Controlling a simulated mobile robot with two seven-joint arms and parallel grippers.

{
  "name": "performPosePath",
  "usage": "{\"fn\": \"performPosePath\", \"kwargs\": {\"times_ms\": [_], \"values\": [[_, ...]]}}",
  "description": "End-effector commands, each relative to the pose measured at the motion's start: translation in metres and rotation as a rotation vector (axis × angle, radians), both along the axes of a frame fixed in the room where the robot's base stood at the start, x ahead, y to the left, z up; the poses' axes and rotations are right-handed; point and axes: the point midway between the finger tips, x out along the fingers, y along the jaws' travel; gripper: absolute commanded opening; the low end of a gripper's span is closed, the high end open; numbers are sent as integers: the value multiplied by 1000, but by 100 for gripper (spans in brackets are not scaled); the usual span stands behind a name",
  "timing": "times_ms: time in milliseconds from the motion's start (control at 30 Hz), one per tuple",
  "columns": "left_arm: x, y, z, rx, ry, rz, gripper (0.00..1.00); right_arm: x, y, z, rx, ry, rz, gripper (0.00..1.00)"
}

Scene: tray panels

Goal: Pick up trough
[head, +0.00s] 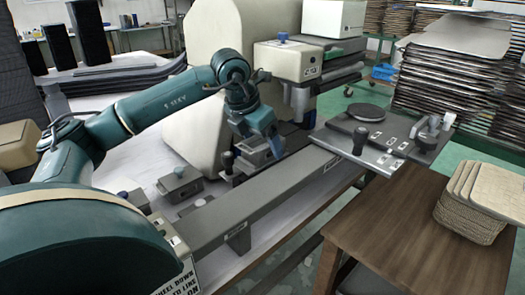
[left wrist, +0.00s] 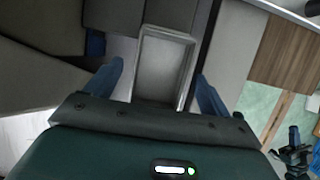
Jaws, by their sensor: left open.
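The trough is a grey, open-topped rectangular box with a pale rim (left wrist: 190,72), seen from above in the left wrist view. In the head view the trough (head: 258,158) sits on the machine bed, partly covered by my gripper. My left gripper (head: 272,143) is above it, pointing down. In the left wrist view my left gripper (left wrist: 158,74) is open, with one blue finger on each side of the trough. I cannot tell whether the fingers touch its walls. My right gripper is not in view.
A dark handle knob (head: 227,162) stands close left of the trough. The long grey rail (head: 240,205) runs in front. A plate with a round black disc (head: 366,113) is to the right.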

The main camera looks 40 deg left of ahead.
Motion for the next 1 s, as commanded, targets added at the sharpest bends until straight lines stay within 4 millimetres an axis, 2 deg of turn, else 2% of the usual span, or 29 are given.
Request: {"fn": "performPosePath", "kwargs": {"times_ms": [100,767,1000], "values": [[0,0,0,0,0,0,80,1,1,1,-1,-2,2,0],[0,0,1,0,0,0,26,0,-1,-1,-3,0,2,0],[0,0,3,0,-3,0,25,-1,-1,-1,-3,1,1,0]]}}
